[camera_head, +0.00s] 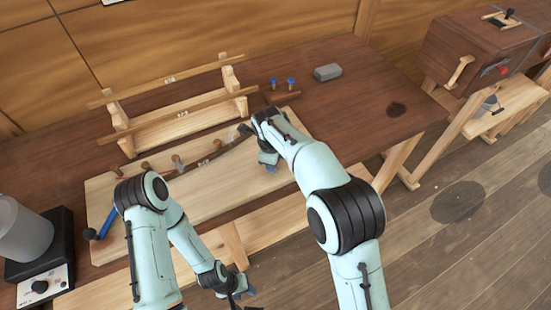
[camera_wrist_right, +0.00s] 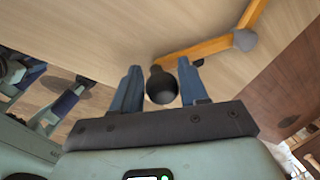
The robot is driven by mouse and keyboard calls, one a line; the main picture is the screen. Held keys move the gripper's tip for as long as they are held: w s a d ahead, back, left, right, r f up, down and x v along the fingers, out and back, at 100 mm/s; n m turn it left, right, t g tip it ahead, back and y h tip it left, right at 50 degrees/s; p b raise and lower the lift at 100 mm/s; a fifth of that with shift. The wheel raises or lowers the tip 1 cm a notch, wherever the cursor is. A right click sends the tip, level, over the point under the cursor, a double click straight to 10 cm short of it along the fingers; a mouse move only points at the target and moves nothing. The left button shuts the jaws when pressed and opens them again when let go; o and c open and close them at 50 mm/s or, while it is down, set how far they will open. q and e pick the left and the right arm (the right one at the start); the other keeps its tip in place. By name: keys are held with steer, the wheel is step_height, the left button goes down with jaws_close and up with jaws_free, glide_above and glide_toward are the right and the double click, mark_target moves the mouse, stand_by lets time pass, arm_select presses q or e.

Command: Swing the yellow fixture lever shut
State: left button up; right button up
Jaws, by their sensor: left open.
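The yellow lever (camera_wrist_right: 195,50) shows in the right wrist view as a bent bar with a grey round cap at its bend. A dark ball knob (camera_wrist_right: 162,85) is at its near end. My right gripper (camera_wrist_right: 160,80) is open, with one blue finger on each side of the knob and narrow gaps beside it. In the head view my right gripper (camera_head: 266,150) is over the pale board (camera_head: 215,185), by the end of a curved wooden strip (camera_head: 205,160); the lever cannot be made out there. My left gripper (camera_head: 240,288) is open and low by the bench's front edge, apart from the lever.
A wooden rack (camera_head: 180,108) stands behind the board. Two blue-topped pegs (camera_head: 291,82) and a grey block (camera_head: 327,72) are farther back. A blue-handled tool (camera_head: 90,233) and a grey machine (camera_head: 35,245) are at left. The bench's right part is mostly clear.

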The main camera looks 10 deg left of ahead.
steer(key=shift+o, duration=0.7)
steer(key=shift+r, duration=0.25)
step_height(320, 180, up, 13)
steer(key=s, duration=0.2)
steer(key=shift+s+a+f+p, duration=0.15)
steer(key=shift+s+a+p, duration=0.15)
steer(key=shift+p, duration=0.1)
steer(key=shift+f, duration=0.1)
